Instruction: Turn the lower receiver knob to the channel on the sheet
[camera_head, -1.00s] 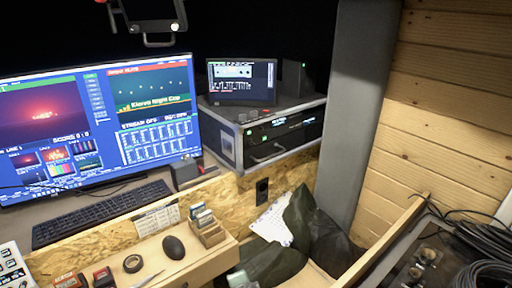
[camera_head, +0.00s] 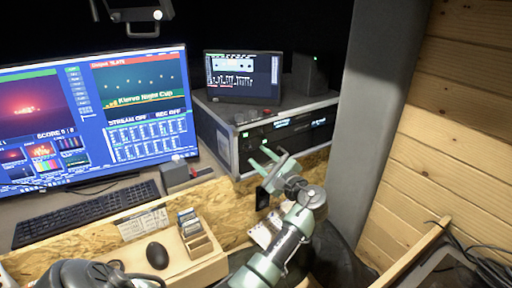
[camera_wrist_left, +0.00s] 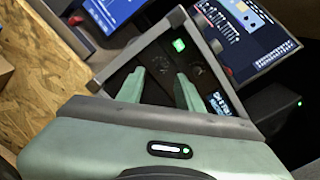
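The receiver rack (camera_head: 290,132) is a grey-edged case with dark units, small green lights and lit displays on its front. My left gripper (camera_head: 264,158) is in front of the lower part of that front, its fingers apart and empty. In the left wrist view the two green fingers (camera_wrist_left: 160,84) point at the rack front, with dark round knobs (camera_wrist_left: 196,68) near and beyond the tips and a green light (camera_wrist_left: 179,45) above. Contact cannot be told. A white sheet (camera_head: 262,235) is partly hidden behind my left arm; its writing is unreadable. My right gripper is not seen.
A small screen (camera_head: 243,77) and a dark box (camera_head: 311,74) stand on the rack. A large monitor (camera_head: 95,115), keyboard (camera_head: 88,213), mouse (camera_head: 157,255) and card box (camera_head: 192,235) are to the left. A grey pillar (camera_head: 372,140) bounds the right.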

